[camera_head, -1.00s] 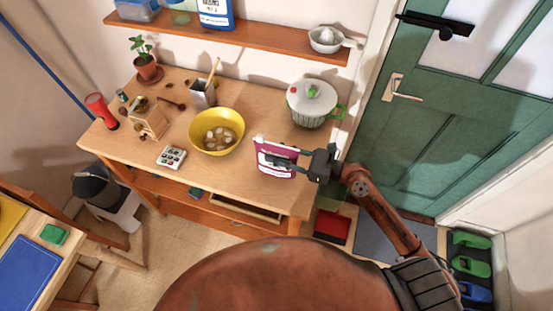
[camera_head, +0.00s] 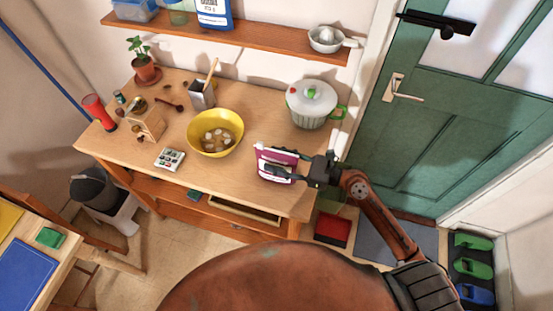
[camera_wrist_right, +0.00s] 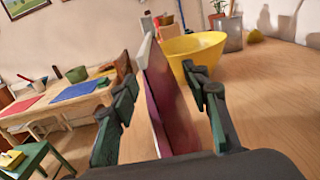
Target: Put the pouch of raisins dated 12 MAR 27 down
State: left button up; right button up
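The pouch of raisins (camera_head: 278,156), pink-purple with white bands, stands roughly upright on the wooden worktop near its front edge, right of the yellow bowl. Its date is too small to read. My right gripper (camera_head: 283,167) is around the pouch from the right, with one finger on each side. In the right wrist view the pouch (camera_wrist_right: 165,100) stands edge-on between the spread fingers of the gripper (camera_wrist_right: 162,135), with gaps beside it, so the gripper looks open. My left gripper is not in view.
The yellow bowl (camera_head: 215,146) with pale pieces inside is left of the pouch. A lidded pot (camera_head: 311,107) stands behind to the right. A calculator-like keypad (camera_head: 169,159) lies at the front left. Bare worktop (camera_head: 230,180) lies in front of the bowl.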

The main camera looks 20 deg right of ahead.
aim_at(296, 165)
jog(key=shift+r, duration=0.15)
jog(key=b+v, duration=0.1)
jog(key=v, duration=1.1)
